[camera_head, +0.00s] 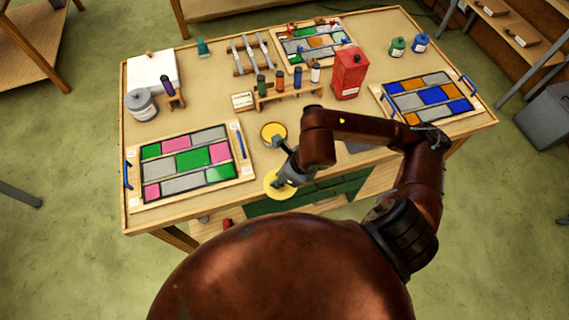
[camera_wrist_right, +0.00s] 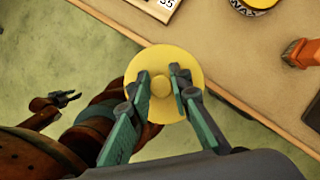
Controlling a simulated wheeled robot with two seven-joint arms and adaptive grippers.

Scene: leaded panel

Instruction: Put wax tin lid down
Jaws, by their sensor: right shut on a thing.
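The wax tin lid (camera_head: 275,189) is a round yellow disc with a small central knob. In the right wrist view the lid (camera_wrist_right: 187,107) shows face-on, its knob between my fingers. My right gripper (camera_wrist_right: 161,82) is shut on the knob and holds the lid at the bench's front edge, partly over the floor. The wax tin (camera_head: 273,132), round with a yellow top, stands on the bench just behind the lid. It shows partly in the right wrist view (camera_wrist_right: 258,4). My left gripper (camera_wrist_right: 62,99) shows small at the left there, away from the lid; its jaw opening is unclear.
The bench (camera_head: 215,105) has some bare wood around the tin. A pink and green leaded panel (camera_head: 186,163) lies left, a blue and orange one (camera_head: 430,97) right. A bottle rack (camera_head: 288,91) and red can (camera_head: 350,74) stand behind. My right arm hides part of the front.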

